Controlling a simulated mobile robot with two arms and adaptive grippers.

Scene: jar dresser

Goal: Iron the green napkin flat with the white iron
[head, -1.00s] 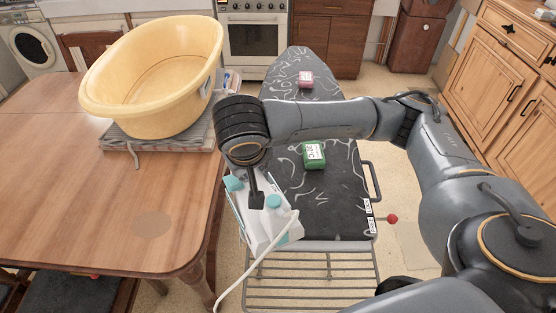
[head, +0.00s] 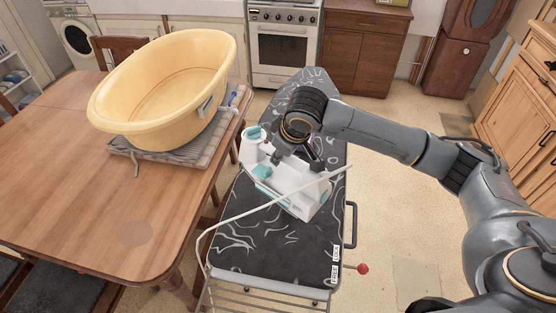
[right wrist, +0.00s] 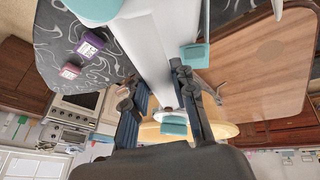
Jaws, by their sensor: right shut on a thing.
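The white iron with teal parts (head: 292,187) is over the middle of the dark patterned ironing board (head: 262,235). I cannot tell whether it touches the cover. My right gripper (head: 297,156) is shut on the iron, from above; in the right wrist view the gripper (right wrist: 158,98) has its fingers either side of the white iron (right wrist: 150,45). The green napkin does not show now; the iron and my arm cover the board's middle. My left gripper is in neither view.
A purple block (right wrist: 90,43) and a pinkish block (right wrist: 69,70), the purple one labelled, sit on the board in the right wrist view. A yellow tub (head: 165,95) stands on the wooden table (head: 75,170) at left. The iron's white cord (head: 235,217) crosses the board, whose front end is bare.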

